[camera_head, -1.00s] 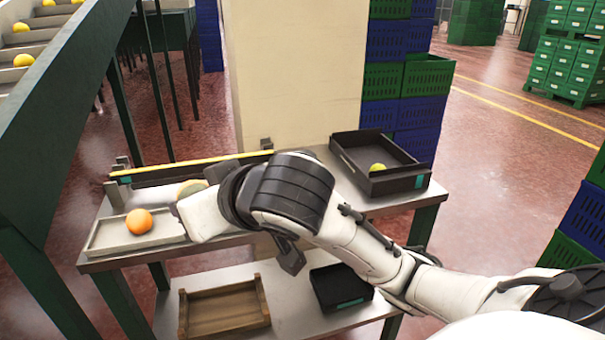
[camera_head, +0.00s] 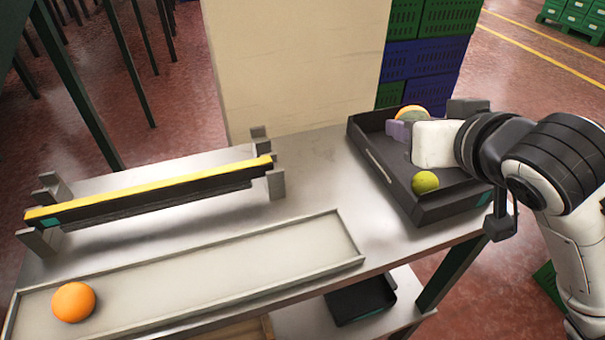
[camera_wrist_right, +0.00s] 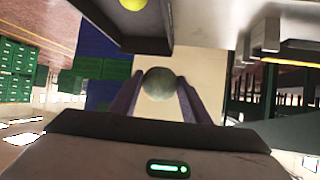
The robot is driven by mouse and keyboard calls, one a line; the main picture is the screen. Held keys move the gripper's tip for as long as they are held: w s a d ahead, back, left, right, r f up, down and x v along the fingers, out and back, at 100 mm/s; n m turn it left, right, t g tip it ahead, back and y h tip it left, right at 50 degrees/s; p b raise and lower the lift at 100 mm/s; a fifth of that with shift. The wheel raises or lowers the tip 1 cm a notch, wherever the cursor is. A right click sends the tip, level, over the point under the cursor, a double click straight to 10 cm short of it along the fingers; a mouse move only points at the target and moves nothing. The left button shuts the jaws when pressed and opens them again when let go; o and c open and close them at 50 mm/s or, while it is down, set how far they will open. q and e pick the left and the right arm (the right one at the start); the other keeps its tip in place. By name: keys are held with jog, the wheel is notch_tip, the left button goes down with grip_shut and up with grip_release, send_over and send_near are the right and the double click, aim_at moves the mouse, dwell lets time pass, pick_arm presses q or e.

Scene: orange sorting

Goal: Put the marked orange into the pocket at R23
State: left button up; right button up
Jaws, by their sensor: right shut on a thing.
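My right gripper (camera_head: 406,124) is shut on an orange (camera_head: 409,112) and holds it at the far side of the black crate, seemingly above it. This orange has a grey-green patch. In the right wrist view it sits between the two fingers (camera_wrist_right: 160,96), its grey-green side (camera_wrist_right: 160,83) facing the camera. Another orange (camera_head: 73,302), plain on its visible side, lies at the left end of the long pale tray (camera_head: 300,240). No label reading R23 can be made out. My left gripper is out of view.
A yellow-green fruit (camera_head: 425,182) lies in the near part of the black crate (camera_head: 445,211). A yellow-topped bar (camera_head: 150,190) stands on supports at the left back of the table. A beige pillar (camera_head: 290,70) and stacked crates (camera_head: 425,60) stand behind. Table surface between bar and crate is clear.

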jog(key=w+a+f+n+g+y+p, duration=0.1)
jog(key=a+f+n+y, duration=0.15)
jog(key=a, duration=0.45)
jog(key=w+a+f+n+g+y, duration=0.1)
jog(key=w+a+f+n+y, duration=0.15)
jog(key=a, duration=0.35)
send_over(320, 196)
notch_tip(320, 196, down, 6)
jog(key=shift+r+b, duration=0.25)
jog(key=shift+b, duration=0.05)
jog(key=shift+f, duration=2.05)
jog(key=shift+f, duration=0.15)
jog(key=o, duration=1.1)
